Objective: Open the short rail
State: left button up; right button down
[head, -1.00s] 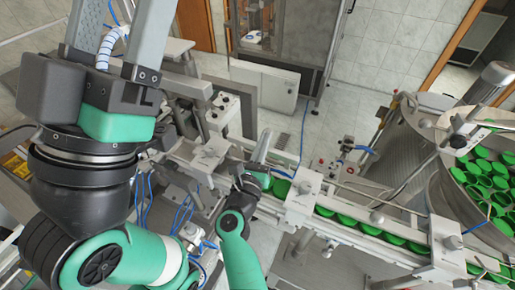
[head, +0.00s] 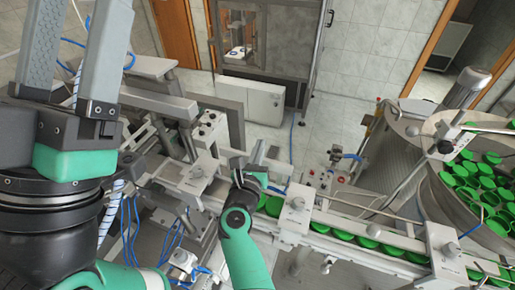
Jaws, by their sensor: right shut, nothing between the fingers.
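The conveyor's rails run from the left block across to the right. The short rail cannot be picked out for sure; a short stretch of light metal guide (head: 277,206) lies between two white blocks. My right gripper (head: 257,153), grey with a green wrist, is over this stretch, at its far side. Its fingers look shut and empty. Whether it touches the rail cannot be told. My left gripper (head: 78,45) is large in the left foreground, pointing up. Its two grey fingers are well apart, with nothing seen between them, and their tips are cut off by the top edge.
White clamp blocks (head: 297,212) and (head: 199,173) straddle the conveyor. Green caps (head: 342,235) lie along the track. A steel bowl (head: 432,196) full of green caps stands at the right. A control box (head: 321,180) and blue hoses are close behind the conveyor.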

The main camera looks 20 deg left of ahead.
dwell(0.4)
jog(key=s+p, duration=0.7)
jog(key=s, duration=0.4)
jog(key=shift+s+d+r+p, duration=0.25)
jog(key=shift+s+d+p, duration=0.05)
